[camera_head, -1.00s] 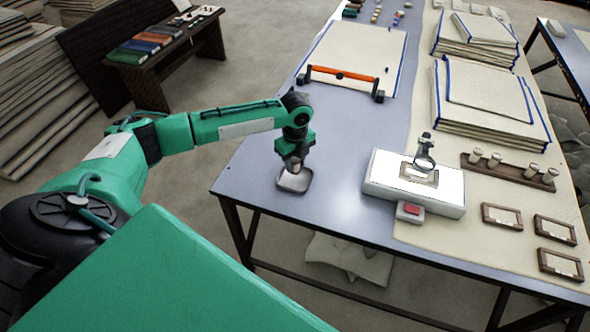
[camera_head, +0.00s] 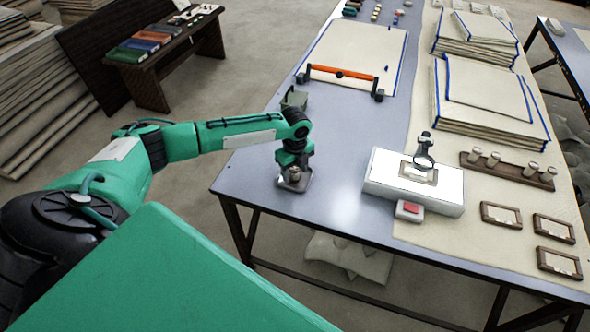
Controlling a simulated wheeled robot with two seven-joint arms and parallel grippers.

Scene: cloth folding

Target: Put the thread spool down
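My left gripper (camera_head: 293,174) points straight down at the small dark-rimmed tray (camera_head: 304,186) near the table's left front corner. A small pale piece, perhaps the thread spool (camera_head: 294,176), shows at the fingertips, low over the tray or in it. It is too small to tell whether the fingers still grip it or whether it touches the tray floor. The gripper hides most of the tray. Several similar spools (camera_head: 494,159) stand on a wooden rack (camera_head: 510,171) on the right. My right gripper is not in view.
A white block (camera_head: 390,188) with a magnifier (camera_head: 424,155) stands right of the tray, a red-button box (camera_head: 409,211) before it. A grey-green box (camera_head: 294,98) stands behind my wrist. An orange-handled bar (camera_head: 342,73) lies farther back. The tabletop between tray and block is clear.

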